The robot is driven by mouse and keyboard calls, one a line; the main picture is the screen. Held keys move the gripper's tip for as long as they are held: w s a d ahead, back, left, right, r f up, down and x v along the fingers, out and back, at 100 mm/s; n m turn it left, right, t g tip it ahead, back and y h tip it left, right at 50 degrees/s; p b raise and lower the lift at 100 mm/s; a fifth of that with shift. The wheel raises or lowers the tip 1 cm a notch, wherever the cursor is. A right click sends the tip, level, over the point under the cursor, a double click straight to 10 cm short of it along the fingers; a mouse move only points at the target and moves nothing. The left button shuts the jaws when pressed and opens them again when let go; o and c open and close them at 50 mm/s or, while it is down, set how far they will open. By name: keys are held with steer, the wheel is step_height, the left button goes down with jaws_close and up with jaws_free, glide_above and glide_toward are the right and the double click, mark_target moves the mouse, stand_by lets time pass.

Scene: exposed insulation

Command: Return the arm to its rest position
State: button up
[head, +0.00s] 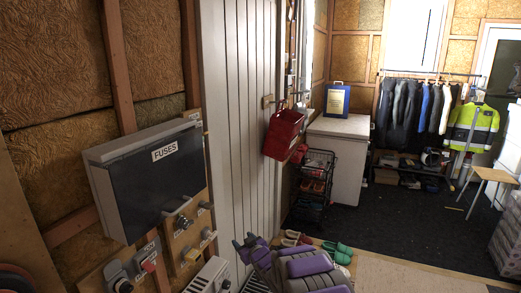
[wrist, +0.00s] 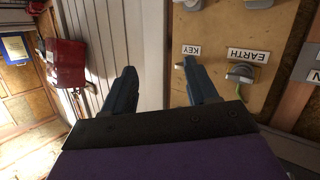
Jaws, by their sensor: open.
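My arm shows at the bottom middle of the head view, with purple and grey links folded low. My gripper (wrist: 158,80) is in the wrist view, its two dark fingers spread apart with nothing between them. Behind the gap are white wall boards and the edge of a wooden panel. In the head view the gripper end (head: 248,241) is small, near the foot of the white boarded wall, and its fingers are hard to make out there.
A grey fuse box (head: 150,165) and switch panel (head: 186,235) are close on the left. A red box (head: 283,134) hangs on the wall ahead. A black rack (head: 314,185) and white cabinet (head: 337,155) stand beyond. The dark floor (head: 410,220) at right is mostly open.

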steer(key=s+d+r+m+g+h, duration=0.3)
steer(key=s+d+r+h, duration=0.15)
steer(key=s+d, duration=0.5)
steer(key=s+d+r+m+g+h, duration=0.25)
steer(key=s+d+r+h, duration=0.2)
steer(key=s+d, duration=0.55)
steer(key=s+r+m+g, duration=0.1)
steer(key=s+g, duration=0.3)
steer(key=s, duration=1.7)
steer(key=s+r+m+g+y, duration=0.1)
steer(key=s+g, duration=0.4)
steer(key=s, duration=1.7)
steer(key=shift+s+r+y, duration=0.3)
steer(key=shift+r, duration=0.5)
steer(key=shift+g, duration=0.25)
